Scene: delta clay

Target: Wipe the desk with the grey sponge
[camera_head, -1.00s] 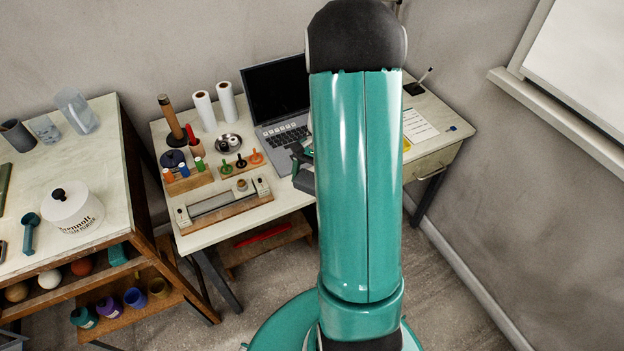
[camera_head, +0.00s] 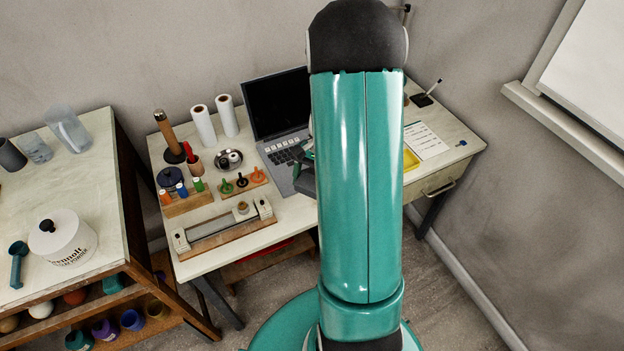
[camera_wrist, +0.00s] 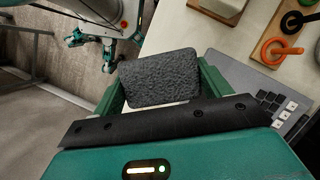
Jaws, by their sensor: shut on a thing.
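The grey sponge (camera_wrist: 160,78) is a dark, rough block between the two green fingers of my gripper (camera_wrist: 158,85) in the wrist view. My gripper is shut on it, near the desk's front edge and beside the laptop. In the head view my own arm hides the sponge and most of the gripper; only a small dark part of the gripper (camera_head: 305,178) shows left of the arm. The desk (camera_head: 225,255) has a pale top. Whether the sponge touches the desk is not clear.
An open laptop (camera_head: 277,105) stands at the desk's back. A wooden block with pegs (camera_head: 240,184), a roller tool (camera_head: 222,226) and white rolls (camera_head: 203,125) crowd the left part. A paper sheet (camera_head: 426,140) and yellow tray (camera_head: 411,158) lie right of my arm.

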